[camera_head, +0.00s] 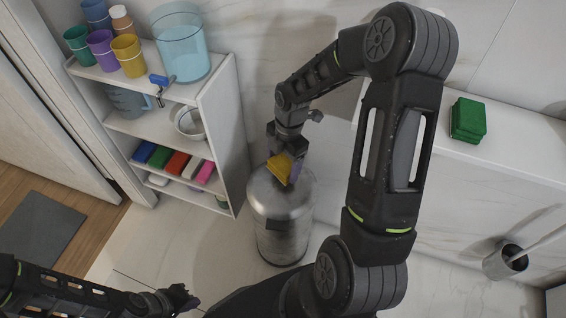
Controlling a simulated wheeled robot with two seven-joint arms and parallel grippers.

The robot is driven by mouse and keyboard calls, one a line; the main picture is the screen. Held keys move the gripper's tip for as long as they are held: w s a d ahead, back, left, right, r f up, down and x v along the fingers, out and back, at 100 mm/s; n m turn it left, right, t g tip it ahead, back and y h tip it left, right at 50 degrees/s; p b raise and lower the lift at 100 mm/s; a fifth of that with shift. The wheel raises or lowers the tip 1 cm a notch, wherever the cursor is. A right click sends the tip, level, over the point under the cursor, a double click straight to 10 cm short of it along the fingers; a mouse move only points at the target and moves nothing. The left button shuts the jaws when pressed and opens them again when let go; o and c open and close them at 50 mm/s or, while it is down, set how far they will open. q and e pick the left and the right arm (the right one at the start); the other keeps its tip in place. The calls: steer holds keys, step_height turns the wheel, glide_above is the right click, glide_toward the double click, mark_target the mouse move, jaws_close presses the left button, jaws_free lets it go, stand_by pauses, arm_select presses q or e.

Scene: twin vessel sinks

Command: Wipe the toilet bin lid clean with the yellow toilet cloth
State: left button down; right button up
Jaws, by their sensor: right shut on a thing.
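The toilet bin (284,232) is a grey metal cylinder standing on the floor in the middle of the view. Its lid (262,191) is closed and faces up. My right gripper (286,166) points down over the lid and is shut on the yellow toilet cloth (279,167). The cloth is at the far side of the lid, and I cannot tell for certain whether it touches it. The gripper and cloth hide part of the lid. My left gripper (183,298) is low at the bottom left, away from the bin; its fingers are too dark to read.
A white shelf (232,130) stands left of the bin, with cups, a clear blue bucket (182,50), a jug and coloured cloths. A green sponge stack (468,120) lies on a white ledge at right. A toilet brush holder (505,261) is at lower right. Floor around the bin's front is clear.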

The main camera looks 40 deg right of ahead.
mark_target(282, 181)
steer(key=shift+f+b, duration=1)
steer(key=shift+f, duration=0.45)
stand_by(0.3)
steer(key=shift+s+a+r, duration=0.15)
steer(key=shift+s+a, duration=1.05)
steer(key=shift+s, duration=0.1)
steer(key=shift+s+a, duration=0.15)
steer(key=shift+s, duration=0.05)
steer(key=shift+f, duration=0.2)
